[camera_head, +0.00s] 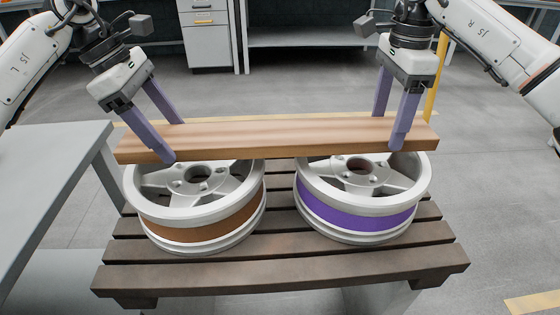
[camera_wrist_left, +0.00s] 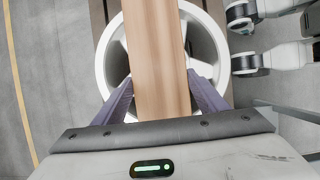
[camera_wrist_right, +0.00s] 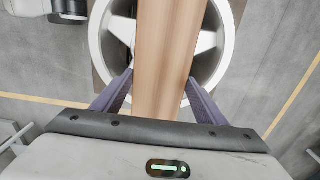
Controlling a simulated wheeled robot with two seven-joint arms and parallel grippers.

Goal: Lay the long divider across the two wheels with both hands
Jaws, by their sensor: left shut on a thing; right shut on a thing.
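The long divider (camera_head: 275,136) is a light brown wooden beam held level, running left to right over the far part of both wheels. The left wheel (camera_head: 193,210) has an orange-brown band and the right wheel (camera_head: 360,205) a purple band. My left gripper (camera_head: 172,140) is shut on the divider near its left end, and my right gripper (camera_head: 394,132) is shut on it near its right end. In the left wrist view the divider (camera_wrist_left: 157,55) passes between the fingers over a wheel. The right wrist view shows the same (camera_wrist_right: 168,60). I cannot tell whether the divider touches the wheels.
The wheels sit on a dark slatted wooden pallet (camera_head: 290,278). A grey table (camera_head: 50,160) stands close on the left. A white drawer cabinet (camera_head: 208,35) and a bench (camera_head: 305,38) are at the back. A yellow post (camera_head: 436,75) stands behind my right gripper. Floor on the right is clear.

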